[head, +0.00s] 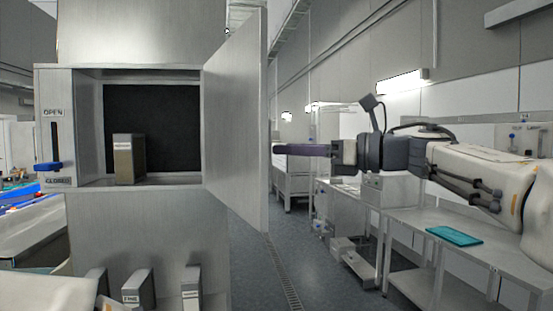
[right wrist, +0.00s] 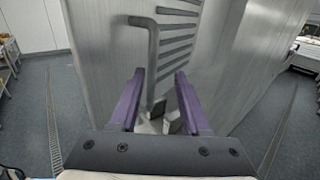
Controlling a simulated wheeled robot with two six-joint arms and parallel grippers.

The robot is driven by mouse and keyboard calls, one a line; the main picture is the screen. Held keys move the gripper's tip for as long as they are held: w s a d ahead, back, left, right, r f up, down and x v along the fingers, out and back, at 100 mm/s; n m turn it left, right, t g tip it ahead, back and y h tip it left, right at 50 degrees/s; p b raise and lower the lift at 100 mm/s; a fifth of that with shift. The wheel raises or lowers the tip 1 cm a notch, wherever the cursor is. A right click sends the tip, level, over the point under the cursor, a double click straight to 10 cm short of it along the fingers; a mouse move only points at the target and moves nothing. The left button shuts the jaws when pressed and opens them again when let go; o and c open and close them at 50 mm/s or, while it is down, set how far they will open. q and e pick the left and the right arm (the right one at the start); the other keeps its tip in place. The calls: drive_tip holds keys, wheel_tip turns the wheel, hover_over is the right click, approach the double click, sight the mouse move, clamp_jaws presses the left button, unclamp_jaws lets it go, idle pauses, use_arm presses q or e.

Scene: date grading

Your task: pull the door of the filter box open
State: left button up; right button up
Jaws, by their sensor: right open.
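The filter box (head: 84,125) is a grey metal cabinet with a dark inside. Its door (head: 237,125) stands wide open, swung out toward me on the right side of the opening. A grey-brown block-like filter (head: 130,160) stands upright inside. My right gripper (head: 276,150) is just right of the door, its purple fingers pointing left at it. In the right wrist view this gripper (right wrist: 159,78) is open, in front of metal panels. A bent grey bar (right wrist: 152,48) shows beyond and between the fingers; I cannot tell whether they touch it. My left gripper is not in view.
A blue lever (head: 48,166) sits low in its slot near the CLOSED label on the box's left. Several upright blocks (head: 138,288) stand below the opening. Floor (head: 262,275) shows between.

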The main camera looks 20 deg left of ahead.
drive_tip(key=d+b, duration=0.2)
drive_tip(key=d, duration=0.4)
drive_tip(key=shift+s, duration=0.45)
